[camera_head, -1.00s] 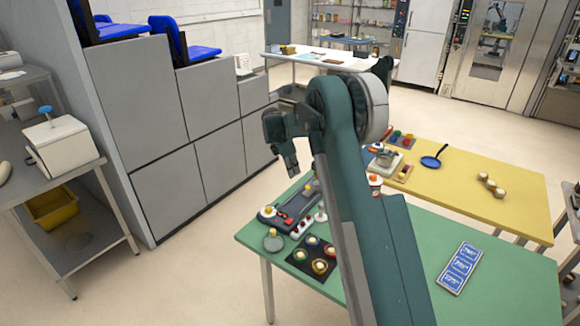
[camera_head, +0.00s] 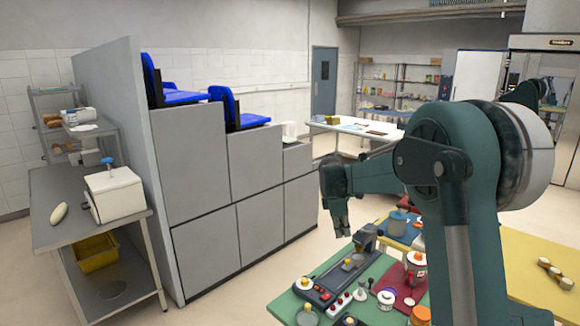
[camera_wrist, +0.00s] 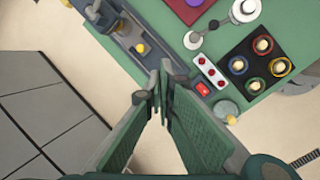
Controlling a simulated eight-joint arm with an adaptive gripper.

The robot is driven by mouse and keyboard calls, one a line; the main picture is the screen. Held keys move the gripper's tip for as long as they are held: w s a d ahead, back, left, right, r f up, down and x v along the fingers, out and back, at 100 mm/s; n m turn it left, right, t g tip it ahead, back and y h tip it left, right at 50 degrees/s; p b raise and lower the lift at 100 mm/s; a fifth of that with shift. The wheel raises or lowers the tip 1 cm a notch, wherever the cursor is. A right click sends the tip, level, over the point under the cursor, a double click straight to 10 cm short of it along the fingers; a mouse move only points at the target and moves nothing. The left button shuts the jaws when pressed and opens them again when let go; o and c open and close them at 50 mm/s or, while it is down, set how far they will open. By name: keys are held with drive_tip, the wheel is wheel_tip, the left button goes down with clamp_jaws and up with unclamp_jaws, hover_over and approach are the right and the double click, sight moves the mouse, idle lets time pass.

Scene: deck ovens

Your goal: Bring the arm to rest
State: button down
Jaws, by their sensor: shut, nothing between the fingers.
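My gripper (camera_head: 341,225) hangs at the end of my folded arm, left of the arm's large joint in the head view. It points down above the floor, at the left edge of the green table (camera_head: 285,303). In the wrist view my gripper (camera_wrist: 158,95) has its green fingers meeting at the tips, with nothing between them. The green table (camera_wrist: 178,68) lies beyond the fingertips. The arm touches nothing that I can see. Part of the table is hidden behind the arm in the head view.
Grey stepped blocks (camera_head: 190,167) with blue seats stand left of my gripper. The green table carries a dark control panel (camera_head: 345,277) and a dark mat with several coloured rings (camera_wrist: 252,58). A steel bench (camera_head: 60,228) stands far left. Pale floor separates blocks and table.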

drive_tip(key=s+d+r+m+t+y+b, duration=0.1)
drive_tip(key=s+r+m, duration=0.4)
drive_tip(key=s, duration=0.8)
drive_tip(key=s+d+r+m+t+y, duration=0.1)
drive_tip(key=s+r+m, duration=0.2)
drive_tip(key=s+r, duration=0.7)
drive_tip(key=s+f+m+t, duration=0.1)
drive_tip(key=s+f+m, duration=0.2)
drive_tip(key=s, duration=0.7)
drive_tip(key=s+f+m+t+b, duration=0.1)
drive_tip(key=s+f+m, duration=0.2)
drive_tip(key=s, duration=0.7)
drive_tip(key=s+f+m+t, duration=0.1)
drive_tip(key=s+f+m, duration=0.2)
drive_tip(key=s, duration=0.7)
drive_tip(key=shift+s+a+f+m+y, duration=0.3)
drive_tip(key=shift+s+f+y, duration=0.1)
drive_tip(key=shift+f, duration=0.45)
